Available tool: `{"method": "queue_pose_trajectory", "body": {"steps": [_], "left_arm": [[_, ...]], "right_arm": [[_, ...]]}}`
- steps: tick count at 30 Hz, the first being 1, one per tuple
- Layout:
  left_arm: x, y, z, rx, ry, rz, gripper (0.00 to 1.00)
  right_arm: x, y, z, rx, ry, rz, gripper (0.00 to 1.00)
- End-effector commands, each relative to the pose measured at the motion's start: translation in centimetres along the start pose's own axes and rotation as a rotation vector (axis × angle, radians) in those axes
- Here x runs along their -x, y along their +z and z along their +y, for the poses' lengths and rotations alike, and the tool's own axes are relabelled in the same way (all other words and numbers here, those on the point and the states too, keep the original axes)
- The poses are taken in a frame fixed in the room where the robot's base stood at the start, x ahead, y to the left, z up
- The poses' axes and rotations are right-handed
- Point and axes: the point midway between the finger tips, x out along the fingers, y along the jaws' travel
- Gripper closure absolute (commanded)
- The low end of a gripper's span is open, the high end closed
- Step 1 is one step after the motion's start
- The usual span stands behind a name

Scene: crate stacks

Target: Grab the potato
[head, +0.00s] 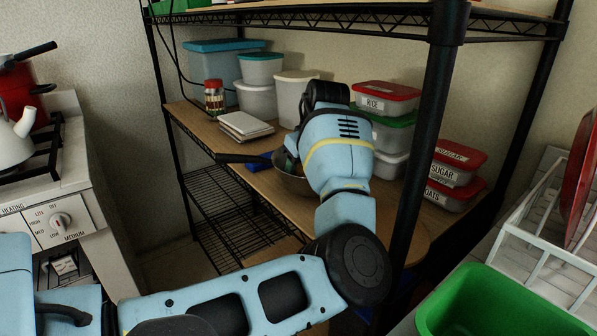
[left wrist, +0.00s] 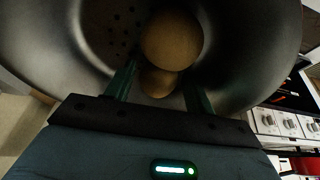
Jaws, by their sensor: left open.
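A round brown potato (left wrist: 172,38) lies in a grey metal pan (left wrist: 60,30) in the left wrist view. A smaller brown round shape (left wrist: 158,83) shows just below it; I cannot tell whether it is a second potato or a reflection. My left gripper (left wrist: 160,74) is open, its two dark green fingers reaching into the pan, one on each side of the smaller shape. In the head view the pan (head: 291,184) sits on the wooden shelf, its handle pointing left. My left arm hides most of the pan and the potato there. My right gripper is not in view.
Stacked books (head: 245,125), a spice jar (head: 214,97) and white tubs (head: 258,98) stand behind the pan. A rice box (head: 384,98) and sugar box (head: 457,163) stand to the right. A black shelf post (head: 428,130) rises right of my arm. A stove (head: 60,215) is at left.

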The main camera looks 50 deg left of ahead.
Motion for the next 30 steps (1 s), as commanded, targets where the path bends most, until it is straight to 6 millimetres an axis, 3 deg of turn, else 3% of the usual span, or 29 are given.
{"method": "queue_pose_trajectory", "body": {"steps": [1, 9, 20, 30], "left_arm": [[0.0, 0.0, 0.0, 0.000, 0.000, 0.000, 0.49], [0.1, 0.0, 0.0, 0.000, 0.000, 0.000, 0.80], [0.6, -0.3, 0.0, 0.001, 0.001, 0.000, 0.81], [4.7, -2.0, 0.0, 0.002, 0.003, 0.002, 0.81]], "right_arm": [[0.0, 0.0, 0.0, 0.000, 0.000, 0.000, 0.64], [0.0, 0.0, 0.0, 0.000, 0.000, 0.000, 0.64], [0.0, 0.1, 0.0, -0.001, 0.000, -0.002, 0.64], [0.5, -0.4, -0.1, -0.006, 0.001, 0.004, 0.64]]}}
